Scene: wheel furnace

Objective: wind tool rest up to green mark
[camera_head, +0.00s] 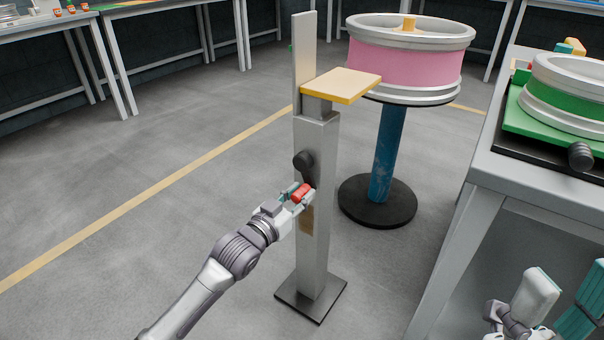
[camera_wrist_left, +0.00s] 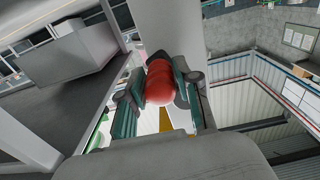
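The tool rest (camera_head: 343,86), a tan plate with a yellow front edge, sits on top of a grey post (camera_head: 313,240). A dark round crank hub (camera_head: 303,161) is on the post's side. My left gripper (camera_head: 297,193) is closed around the red crank handle (camera_head: 302,191), below the hub. In the left wrist view the red handle (camera_wrist_left: 158,84) lies between both fingers. My right gripper (camera_head: 560,302) is open and empty at the lower right.
A pink wheel (camera_head: 405,68) on a blue stand (camera_head: 388,150) is behind the post. A grey table (camera_head: 510,185) with a green wheel (camera_head: 570,98) stands at right. Other tables (camera_head: 50,25) are at the back left. The floor left of the post is clear.

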